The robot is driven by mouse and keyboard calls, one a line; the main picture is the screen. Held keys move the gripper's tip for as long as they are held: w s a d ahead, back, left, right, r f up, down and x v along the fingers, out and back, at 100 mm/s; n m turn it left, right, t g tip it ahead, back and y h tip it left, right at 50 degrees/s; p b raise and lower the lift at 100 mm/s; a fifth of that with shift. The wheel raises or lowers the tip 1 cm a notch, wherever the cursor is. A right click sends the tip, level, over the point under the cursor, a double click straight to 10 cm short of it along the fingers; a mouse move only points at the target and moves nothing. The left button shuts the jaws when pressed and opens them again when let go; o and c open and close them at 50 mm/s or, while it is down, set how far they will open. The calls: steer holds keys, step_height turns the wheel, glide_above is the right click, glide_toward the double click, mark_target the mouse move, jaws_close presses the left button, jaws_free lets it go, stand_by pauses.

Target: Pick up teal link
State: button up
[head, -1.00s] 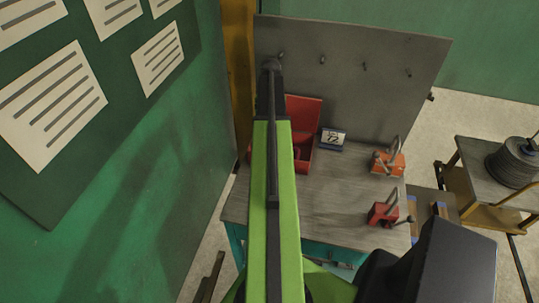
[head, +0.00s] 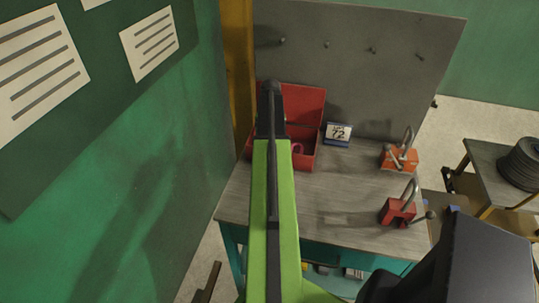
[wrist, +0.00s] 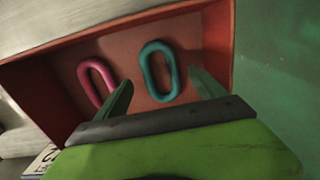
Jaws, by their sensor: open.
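The teal link (wrist: 160,71) is an oval ring lying inside the red box, seen in the wrist view. A pink link (wrist: 96,82) lies to its left in the same box and shows partly in the head view (head: 298,149). My gripper (wrist: 164,90) is open, its two green fingers apart, with the teal link showing between and beyond their tips. The fingers do not appear to touch it. In the head view my arm hides the teal link and the gripper's fingers.
The red box (head: 309,158) has raised walls and an open lid and stands at the back left of the workbench (head: 335,210). A green wall (head: 130,190) is close on the left.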

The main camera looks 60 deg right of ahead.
step_height(320, 180, down, 2)
steer(key=shift+f+b, duration=0.1)
steer(key=shift+b, duration=0.3)
steer(key=shift+r, duration=0.2)
steer(key=c, duration=1.7)
